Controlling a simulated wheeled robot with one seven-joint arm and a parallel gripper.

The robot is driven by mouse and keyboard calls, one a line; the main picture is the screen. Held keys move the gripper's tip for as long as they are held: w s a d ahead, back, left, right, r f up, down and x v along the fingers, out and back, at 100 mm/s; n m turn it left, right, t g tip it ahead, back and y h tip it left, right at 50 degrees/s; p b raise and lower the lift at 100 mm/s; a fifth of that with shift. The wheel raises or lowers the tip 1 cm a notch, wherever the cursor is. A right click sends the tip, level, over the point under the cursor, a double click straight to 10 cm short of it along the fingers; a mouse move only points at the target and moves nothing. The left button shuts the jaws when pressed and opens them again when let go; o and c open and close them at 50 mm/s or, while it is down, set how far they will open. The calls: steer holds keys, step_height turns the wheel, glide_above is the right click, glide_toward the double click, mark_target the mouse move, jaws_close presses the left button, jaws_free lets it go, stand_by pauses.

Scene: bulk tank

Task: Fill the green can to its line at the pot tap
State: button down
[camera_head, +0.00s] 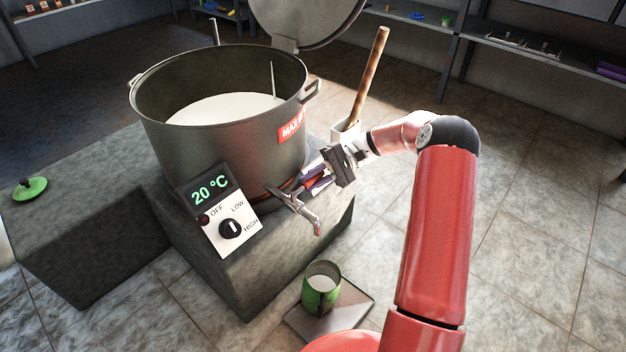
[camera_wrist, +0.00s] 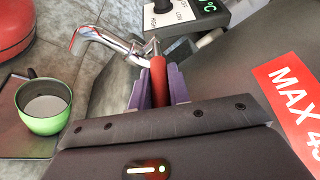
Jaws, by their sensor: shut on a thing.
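The green can (camera_head: 313,298) stands upright on a dark plate on the floor, below the pot tap's spout. It also shows in the wrist view (camera_wrist: 42,126), with pale liquid inside; I cannot make out its line. The metal pot tap (camera_head: 293,203) sticks out low from the large grey pot (camera_head: 220,150); its spout shows in the wrist view (camera_wrist: 98,33). No stream is visible at the spout. My gripper (camera_head: 318,181) is shut on the tap's red handle (camera_wrist: 158,75), its purple fingers on either side. The pot holds white liquid.
The pot sits on a stone block (camera_head: 225,268) with a control box (camera_head: 217,212) reading 20 °C. A wooden-handled tool (camera_head: 370,75) stands in a holder behind my gripper. A green lid (camera_head: 30,188) lies on the left block. Floor at right is open.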

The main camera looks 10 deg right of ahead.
steer(key=c, duration=1.3)
jaws_free()
steer(key=v, duration=0.7)
steer(key=shift+w+d+r, duration=0.1)
steer(key=shift+w+d, duration=0.05)
steer(key=shift+d, duration=0.2)
